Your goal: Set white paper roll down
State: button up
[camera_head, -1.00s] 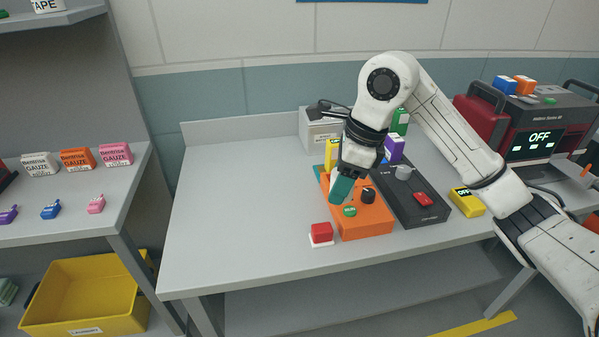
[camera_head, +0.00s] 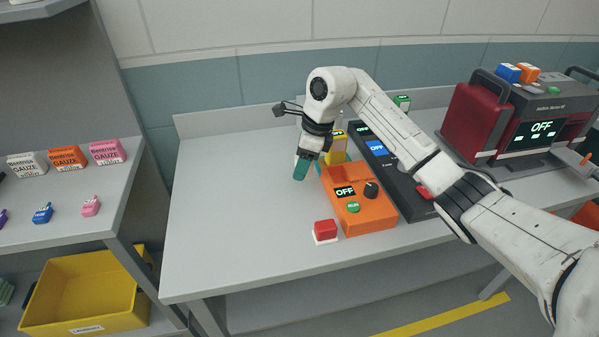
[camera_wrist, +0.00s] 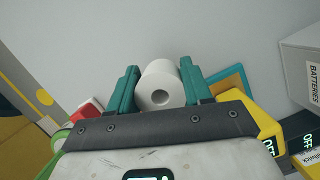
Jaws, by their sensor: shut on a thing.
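The white paper roll (camera_wrist: 160,84) shows in the wrist view, held between the two teal fingers of my gripper (camera_wrist: 158,90). The hole at its end faces the camera. In the head view my gripper (camera_head: 301,168) points down over the grey table (camera_head: 220,220), left of the orange device; the roll is hidden there by the fingers. I cannot tell whether the roll touches the tabletop.
An orange device (camera_head: 372,215) with a dial stands right of my gripper, with a red button block (camera_head: 325,230) in front. A yellow item (camera_head: 337,150) and a dark device (camera_head: 400,180) stand behind and right. The table's left side is clear.

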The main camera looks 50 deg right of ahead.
aim_at(300, 184)
jog(key=shift+w+d+f, duration=0.2)
jog(key=shift+w+f, duration=0.4)
jog(key=shift+f, duration=0.15)
jog(key=shift+d+f, duration=0.1)
jog(key=shift+f, duration=1.55)
jog(key=shift+f, duration=0.1)
jog(key=o, duration=1)
jog(key=shift+o, duration=0.2)
jog(key=v, duration=1.2)
